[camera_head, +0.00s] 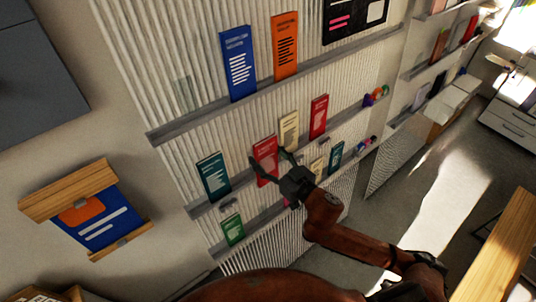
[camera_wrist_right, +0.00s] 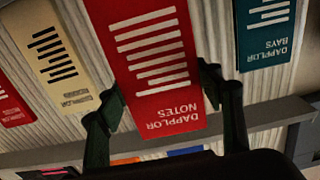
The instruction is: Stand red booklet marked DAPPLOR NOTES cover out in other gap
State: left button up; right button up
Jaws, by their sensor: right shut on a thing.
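The red booklet marked DAPPLOR NOTES (camera_head: 266,148) is upright on the middle row of the ribbed wall rack, cover facing out. In the right wrist view it appears upside down (camera_wrist_right: 158,62). My right gripper (camera_head: 268,158) is shut on it, with one finger at each side edge; it also shows in the wrist view (camera_wrist_right: 160,98). The teal DAPPLOR BAYS booklet (camera_head: 212,178) stands to its left in the head view, a cream booklet (camera_head: 289,130) to its right. The red booklet's lower edge is hidden, so I cannot tell whether it touches the ledge. My left gripper is out of view.
Another red booklet (camera_head: 319,116) stands right of the cream one. The upper ledge (camera_head: 195,120) holds a blue booklet (camera_head: 238,63) and an orange one (camera_head: 285,45). Below are a green booklet (camera_head: 233,230) and a teal one (camera_head: 336,155). A wood-edged holder (camera_head: 70,190) hangs at left.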

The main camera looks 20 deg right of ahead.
jog(key=shift+w+a+f, duration=0.1)
jog(key=shift+w+a, duration=0.15)
jog(key=shift+w, duration=0.45)
jog(key=shift+x, duration=2.85)
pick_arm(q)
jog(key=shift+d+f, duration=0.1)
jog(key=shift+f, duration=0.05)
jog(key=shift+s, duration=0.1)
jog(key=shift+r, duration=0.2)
pick_arm(e)
jog(key=shift+f, duration=0.15)
